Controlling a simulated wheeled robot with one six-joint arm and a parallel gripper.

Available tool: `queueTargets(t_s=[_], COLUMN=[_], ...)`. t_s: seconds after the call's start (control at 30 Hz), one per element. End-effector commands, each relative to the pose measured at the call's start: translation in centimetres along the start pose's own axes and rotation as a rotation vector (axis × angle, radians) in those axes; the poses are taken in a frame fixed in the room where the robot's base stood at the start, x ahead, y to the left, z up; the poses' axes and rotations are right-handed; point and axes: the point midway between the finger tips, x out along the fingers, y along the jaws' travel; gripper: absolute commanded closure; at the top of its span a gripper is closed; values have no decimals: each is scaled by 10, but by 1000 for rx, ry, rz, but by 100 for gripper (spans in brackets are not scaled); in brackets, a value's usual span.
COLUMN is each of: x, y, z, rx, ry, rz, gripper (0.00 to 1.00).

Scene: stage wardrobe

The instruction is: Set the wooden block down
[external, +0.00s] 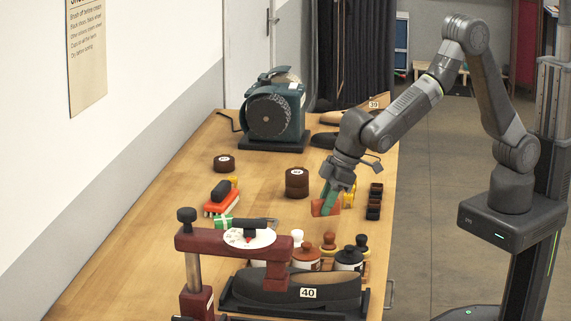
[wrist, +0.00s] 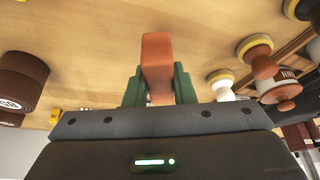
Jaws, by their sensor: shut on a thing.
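The wooden block (wrist: 157,55) is reddish-brown and sits between the two green fingers of my gripper (wrist: 158,88) in the wrist view. In the external view my gripper (external: 331,200) points down over the right part of the bench, shut on the block (external: 325,208). The block's lower end is close to the bench top (external: 265,195). I cannot tell whether it touches the wood.
Stacked dark tins (external: 297,182) stand left of my gripper, and small dark blocks (external: 374,200) stand to its right near the bench edge. Bottles and daubers (external: 306,256) stand in front. A grinder (external: 272,112) is at the back. Bare wood lies between the tins and brushes (external: 221,200).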

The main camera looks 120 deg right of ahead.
Motion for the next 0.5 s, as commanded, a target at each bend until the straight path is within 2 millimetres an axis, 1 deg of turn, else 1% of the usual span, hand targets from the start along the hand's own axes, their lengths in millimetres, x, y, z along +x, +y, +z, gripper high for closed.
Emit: queueTargets(t_s=[0.1,0.2,0.5], x=[16,27,31], y=[1,0,0], z=[7,12,13], rx=[0,0,1], ry=[-4,-2,0], rz=[2,1,0], gripper=[99,99,99])
